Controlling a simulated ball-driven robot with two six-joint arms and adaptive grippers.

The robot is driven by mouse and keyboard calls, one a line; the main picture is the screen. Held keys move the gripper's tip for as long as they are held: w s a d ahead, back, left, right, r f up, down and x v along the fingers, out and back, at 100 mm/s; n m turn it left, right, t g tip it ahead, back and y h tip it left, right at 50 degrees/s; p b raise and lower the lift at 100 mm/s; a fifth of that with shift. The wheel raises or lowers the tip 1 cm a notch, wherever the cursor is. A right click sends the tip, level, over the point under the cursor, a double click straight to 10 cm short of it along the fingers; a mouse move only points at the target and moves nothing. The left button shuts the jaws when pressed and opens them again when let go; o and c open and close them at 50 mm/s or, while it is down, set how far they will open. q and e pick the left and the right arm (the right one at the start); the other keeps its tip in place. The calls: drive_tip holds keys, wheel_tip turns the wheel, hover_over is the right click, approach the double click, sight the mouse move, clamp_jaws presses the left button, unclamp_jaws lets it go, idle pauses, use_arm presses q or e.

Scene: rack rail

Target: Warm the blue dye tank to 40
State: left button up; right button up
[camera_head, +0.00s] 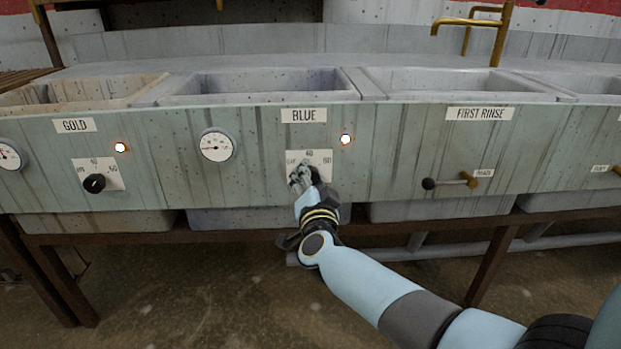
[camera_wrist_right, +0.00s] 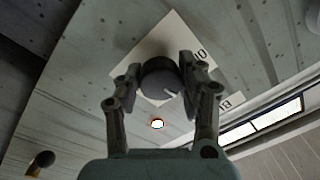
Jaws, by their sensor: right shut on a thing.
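My right gripper (camera_head: 303,178) covers the dial's knob in the head view. In the right wrist view, the dark round knob (camera_wrist_right: 158,82) sits between both fingers of my right gripper, which is shut on it. A pale pointer mark shows on the knob, partly hidden by a finger. My left gripper is not in view.
A round gauge (camera_head: 216,145) is left of the blue dial, and a lit lamp (camera_head: 346,139) is at its upper right. The gold tank's knob (camera_head: 94,183) is further left. A lever (camera_head: 450,182) is under FIRST RINSE, right of my arm.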

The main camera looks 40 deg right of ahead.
drive_tip(key=shift+f+m, duration=0.1)
drive_tip(key=shift+m, duration=0.4)
drive_tip(key=o, duration=1.2)
drive_tip(key=v, duration=1.2)
drive_tip(key=shift+a, duration=0.1)
